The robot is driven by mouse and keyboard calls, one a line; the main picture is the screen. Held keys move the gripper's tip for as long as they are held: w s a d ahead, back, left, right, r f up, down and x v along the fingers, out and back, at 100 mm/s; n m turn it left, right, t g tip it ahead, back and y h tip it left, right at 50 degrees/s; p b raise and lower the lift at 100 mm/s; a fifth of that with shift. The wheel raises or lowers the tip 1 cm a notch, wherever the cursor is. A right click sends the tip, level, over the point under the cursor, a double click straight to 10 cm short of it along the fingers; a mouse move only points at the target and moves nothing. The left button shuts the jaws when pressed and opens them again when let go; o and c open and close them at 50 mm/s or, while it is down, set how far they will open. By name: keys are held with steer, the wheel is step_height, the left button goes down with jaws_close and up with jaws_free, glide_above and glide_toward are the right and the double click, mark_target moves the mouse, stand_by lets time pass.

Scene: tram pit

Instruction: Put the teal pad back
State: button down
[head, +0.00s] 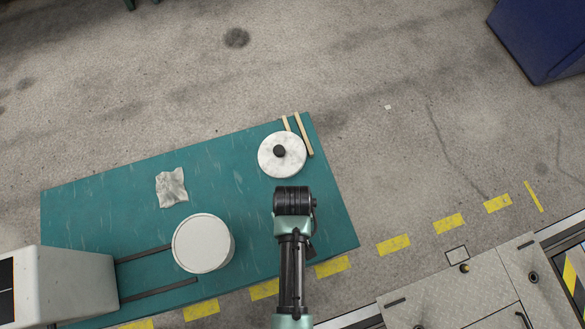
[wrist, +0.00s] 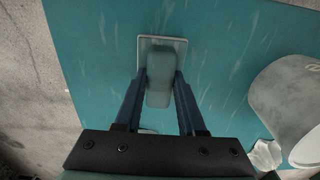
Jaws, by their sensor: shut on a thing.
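My gripper (wrist: 161,78) is shut on a grey-teal pad (wrist: 158,88), a block with rounded edges between its two blue fingers. In the wrist view the pad's far end overlaps a square plate (wrist: 178,41) with a pale rim on the teal table. I cannot tell whether the pad touches the plate or hangs above it. In the head view my gripper (head: 293,200) is over the right part of the table (head: 110,210). There the wrist hides the pad and the plate.
A white round tub (head: 203,243) stands left of my gripper. A white disc with a black knob (head: 282,155) and two wooden strips (head: 304,134) lie behind it. A crumpled pale cloth (head: 171,187) lies further left. A grey box (head: 65,285) stands at the left front.

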steer(key=c, duration=0.5)
jaws_free()
steer(key=shift+f, duration=0.1)
